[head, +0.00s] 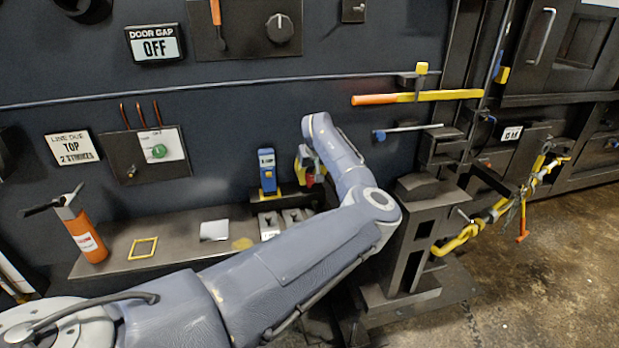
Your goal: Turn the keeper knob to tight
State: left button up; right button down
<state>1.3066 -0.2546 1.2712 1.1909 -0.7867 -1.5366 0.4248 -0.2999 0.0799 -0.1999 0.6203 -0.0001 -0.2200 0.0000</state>
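Two knobs show, and I cannot read which one is the keeper knob. A black round knob (280,28) with a pale pointer mark sits on a dark panel at the top. A green knob (159,151) sits on a white plate at the left, its lettering too small to read. My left arm crosses the middle of the view and bends up, then back towards the wall. My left gripper (309,162) is small and partly hidden by my wrist, beside a yellow and red thing above the shelf, well below the black knob. Contact is unclear. My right gripper is out of view.
A shelf (115,265) holds an orange canister (82,232), a yellow frame (143,248) and a blue and yellow device (267,172). A yellow bar with an orange end (425,97) juts out at right. A yellow chain (490,218) hangs beyond a dark post (412,240).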

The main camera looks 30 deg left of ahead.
pick_arm(q)
jog(key=o, duration=0.6)
jog(key=shift+c, duration=0.2)
jog(key=v, duration=1.2)
jog(key=shift+w, duration=0.1)
